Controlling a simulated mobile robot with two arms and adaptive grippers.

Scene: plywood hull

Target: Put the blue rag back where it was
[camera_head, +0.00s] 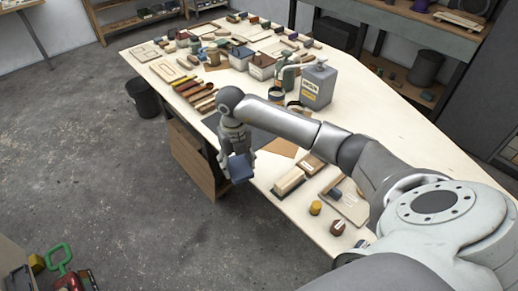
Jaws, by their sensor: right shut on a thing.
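The blue rag (240,167) shows as a small, flat blue shape at the near left edge of the plywood-topped table (375,122). My right gripper (238,151) points down over the rag and is shut on it. The rag hangs at or just past the table edge; I cannot tell whether it touches the top. The gripper hides its upper part. My left gripper is not in view.
Near the gripper lie a wooden block (289,182), a yellow-topped jar (315,208) and a brown round piece (337,228). A grey can (318,85) stands mid-table. Many small parts crowd the far end. A black bin (143,97) stands on the floor.

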